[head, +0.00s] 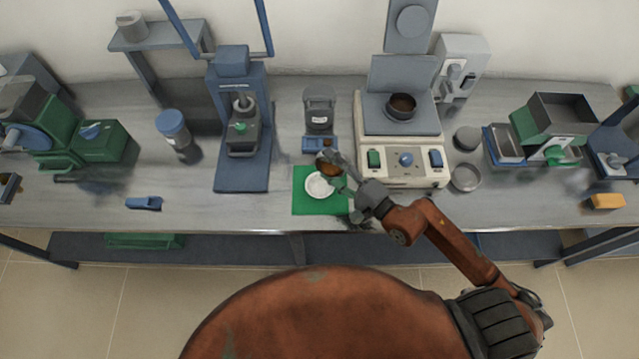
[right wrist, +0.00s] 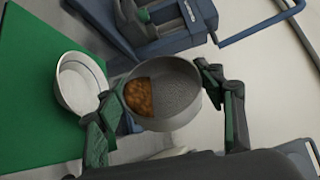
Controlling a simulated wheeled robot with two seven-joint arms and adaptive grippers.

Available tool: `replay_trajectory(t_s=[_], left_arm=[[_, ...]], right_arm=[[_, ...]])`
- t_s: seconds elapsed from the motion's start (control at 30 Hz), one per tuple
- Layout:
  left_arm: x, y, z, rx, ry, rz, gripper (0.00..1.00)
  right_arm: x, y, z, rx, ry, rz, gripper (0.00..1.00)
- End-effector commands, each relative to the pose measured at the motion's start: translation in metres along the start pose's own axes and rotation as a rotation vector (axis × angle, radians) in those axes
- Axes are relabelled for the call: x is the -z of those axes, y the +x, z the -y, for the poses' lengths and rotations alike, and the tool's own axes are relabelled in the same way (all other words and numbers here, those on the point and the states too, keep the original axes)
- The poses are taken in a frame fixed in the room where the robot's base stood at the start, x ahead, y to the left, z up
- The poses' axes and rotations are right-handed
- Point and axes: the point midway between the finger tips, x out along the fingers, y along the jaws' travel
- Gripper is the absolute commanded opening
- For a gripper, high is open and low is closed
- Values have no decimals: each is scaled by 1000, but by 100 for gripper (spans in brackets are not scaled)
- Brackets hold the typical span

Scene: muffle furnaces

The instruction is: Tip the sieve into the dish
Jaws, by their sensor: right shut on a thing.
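My right gripper (head: 347,176) is shut on the sieve (head: 328,165), a small round metal pan. In the right wrist view the sieve (right wrist: 176,90) sits between the fingers (right wrist: 165,112), with brown granular material (right wrist: 139,97) gathered at its left side. The sieve looks tilted. The white dish (head: 320,185) rests on a green mat (head: 305,207), just below the sieve in the head view. The dish (right wrist: 80,85) also shows in the right wrist view, left of the sieve and apart from it in the picture; its visible inside looks empty. My left gripper is not in view.
A dark grey container (head: 319,108) and a small blue tray (head: 313,144) stand behind the mat. A blue press (head: 240,130) is to the left. A beige machine (head: 402,150) holding another round pan (head: 401,106) is close on the right.

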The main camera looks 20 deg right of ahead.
Motion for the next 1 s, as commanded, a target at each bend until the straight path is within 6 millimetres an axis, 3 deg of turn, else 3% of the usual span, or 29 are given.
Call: replay_trajectory(t_s=[1.0], left_arm=[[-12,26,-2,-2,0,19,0]], right_arm=[[-8,-3,-2,77,-189,0,18]])
